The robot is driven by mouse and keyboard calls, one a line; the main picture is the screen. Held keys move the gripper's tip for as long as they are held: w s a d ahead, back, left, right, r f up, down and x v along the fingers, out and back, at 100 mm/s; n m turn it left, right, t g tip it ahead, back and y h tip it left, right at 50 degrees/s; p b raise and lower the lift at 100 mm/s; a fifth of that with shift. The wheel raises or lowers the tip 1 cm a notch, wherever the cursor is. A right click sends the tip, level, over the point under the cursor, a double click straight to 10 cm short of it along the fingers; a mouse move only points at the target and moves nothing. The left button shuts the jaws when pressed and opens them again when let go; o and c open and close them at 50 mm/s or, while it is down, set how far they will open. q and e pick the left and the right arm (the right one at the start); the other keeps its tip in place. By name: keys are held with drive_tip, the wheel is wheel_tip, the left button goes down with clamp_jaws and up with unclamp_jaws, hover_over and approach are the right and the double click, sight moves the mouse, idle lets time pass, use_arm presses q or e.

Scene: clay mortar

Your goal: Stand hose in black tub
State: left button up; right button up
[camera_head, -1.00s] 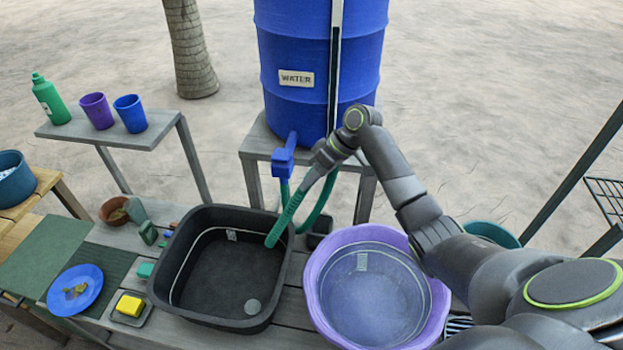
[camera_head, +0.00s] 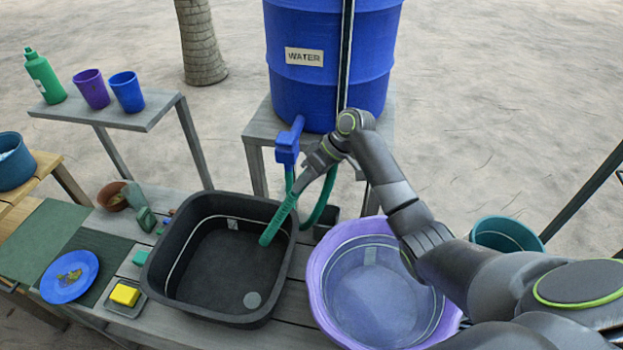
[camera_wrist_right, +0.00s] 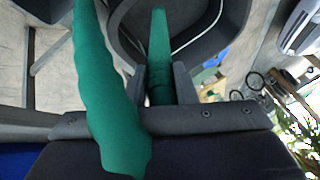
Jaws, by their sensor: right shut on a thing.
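The green hose (camera_head: 281,211) runs from the blue tap on the water barrel. My right gripper (camera_head: 308,178) is shut on the hose near its end part, above the back right rim of the black tub (camera_head: 157,262). The free end of the hose points down and left into the tub's back right corner; I cannot tell whether it touches the floor. In the right wrist view the hose (camera_wrist_right: 160,60) passes between the fingers (camera_wrist_right: 160,85), with another stretch of it in front and the tub (camera_wrist_right: 125,25) beyond. My left gripper is not in view.
A purple basin (camera_head: 316,262) with a clear bluish inside stands right of the tub. The blue barrel (camera_head: 305,90) and its tap (camera_head: 288,150) stand behind. A yellow sponge (camera_head: 125,295) and a blue plate (camera_head: 70,277) lie left. A teal bucket (camera_head: 505,233) is at right.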

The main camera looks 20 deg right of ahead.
sight(291, 202)
drive_tip(key=b+x, duration=0.2)
drive_tip(key=x, duration=0.1)
drive_tip(key=b+x, duration=0.1)
drive_tip(key=shift+s+f+b, duration=0.25)
drive_tip(key=shift+f+b, duration=0.15)
drive_tip(key=shift+a+f, duration=0.25)
drive_tip(key=shift+f, duration=0.05)
drive_tip(key=shift+s+b+x, duration=0.15)
drive_tip(key=shift+b+x, duration=0.55)
drive_tip(key=shift+x, duration=0.95)
drive_tip(key=shift+s+b+x, duration=0.2)
drive_tip(key=shift+b+x, duration=0.45)
drive_tip(key=shift+x, duration=1)
drive_tip(key=shift+d+f, duration=0.1)
drive_tip(key=shift+d, duration=0.05)
drive_tip(key=o, duration=1.8)
drive_tip(key=shift+c, duration=0.2)
drive_tip(key=p+v, duration=0.5)
drive_tip(key=shift+a+r, duration=0.25)
drive_tip(key=shift+a, duration=0.05)
drive_tip(key=p+v, duration=0.5)
drive_tip(key=shift+r+p, duration=0.35)
drive_tip(key=shift+p, duration=0.05)
